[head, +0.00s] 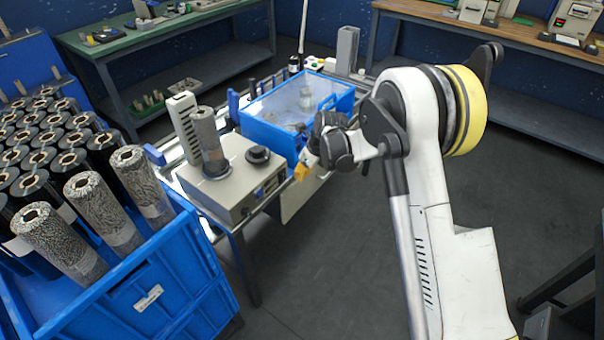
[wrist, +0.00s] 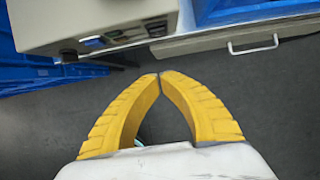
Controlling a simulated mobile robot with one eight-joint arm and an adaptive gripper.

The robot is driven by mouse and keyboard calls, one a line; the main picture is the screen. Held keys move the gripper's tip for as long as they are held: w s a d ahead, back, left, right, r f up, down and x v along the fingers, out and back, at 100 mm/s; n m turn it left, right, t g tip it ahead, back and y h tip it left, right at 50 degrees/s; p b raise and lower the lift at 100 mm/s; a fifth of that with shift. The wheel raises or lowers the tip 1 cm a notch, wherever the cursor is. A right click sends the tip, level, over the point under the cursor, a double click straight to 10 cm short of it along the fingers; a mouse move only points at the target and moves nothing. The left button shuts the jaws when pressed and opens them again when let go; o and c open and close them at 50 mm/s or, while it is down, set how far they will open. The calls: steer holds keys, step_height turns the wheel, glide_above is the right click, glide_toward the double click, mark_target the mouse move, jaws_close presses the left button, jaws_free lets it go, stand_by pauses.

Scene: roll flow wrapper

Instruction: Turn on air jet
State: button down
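The flow wrapper stands ahead, with a beige control box (head: 236,183) at its near end. A film roll and a black knob (head: 258,155) sit on top of the box. Its front face carries small dark controls, also seen on the box in the wrist view (wrist: 90,22); they are too small to tell which one is the air jet. My gripper (head: 302,168) is beside the right end of the box, partly hidden by the arm. In the wrist view its yellow fingers (wrist: 159,76) meet at the tips, with nothing between them, below the box's front edge.
A blue-framed clear cover (head: 300,105) stands behind my gripper. A blue crate (head: 150,290) with several film rolls is at the left front. A green-topped bench (head: 160,35) and a wooden bench (head: 500,28) are behind. The floor (head: 330,270) in front is clear.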

mark_target(285, 174)
steer(key=w+a+f+b, duration=0.3)
steer(key=a+f, duration=0.1)
steer(key=shift+w+a+f, duration=0.3)
steer(key=shift+a+f, duration=0.1)
steer(key=shift+w+a+r+g+h+p, duration=0.3)
steer(key=shift+w+a+g+h+p, duration=0.1)
steer(key=shift+w+a+h, duration=0.1)
steer(key=shift+s, duration=0.1)
steer(key=shift+r, duration=0.1)
steer(key=shift+r+p, duration=0.3)
steer(key=shift+r, duration=0.4)
steer(key=shift+d, duration=0.15)
